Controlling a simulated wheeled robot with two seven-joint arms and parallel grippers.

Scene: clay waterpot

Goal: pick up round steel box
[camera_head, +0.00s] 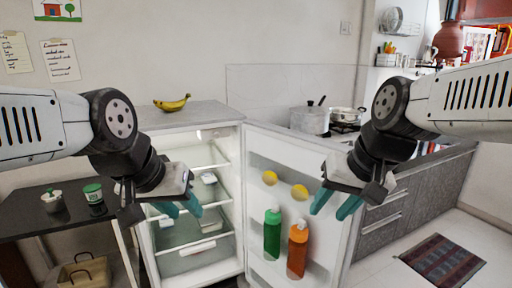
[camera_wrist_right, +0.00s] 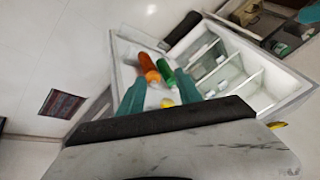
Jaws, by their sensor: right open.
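The fridge (camera_head: 240,170) stands open, and small containers sit on its shelves. One pale container (camera_head: 208,177) is on the upper shelf and a flat one (camera_head: 194,249) is low down. They are too small to tell which is the round steel box. My left gripper (camera_head: 182,206) hangs in front of the fridge's left side, its teal fingers apart and empty, hiding part of the shelves. My right gripper (camera_head: 332,203) is open and empty in front of the fridge door; its spread fingers also show in the right wrist view (camera_wrist_right: 160,88).
The fridge door (camera_head: 262,150) is swung out to the right, holding a green bottle (camera_head: 272,236), an orange bottle (camera_head: 297,252) and two yellow round items. Bananas (camera_head: 172,103) lie on top. A dark table (camera_head: 45,222) with a green-lidded jar (camera_head: 94,197) stands left.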

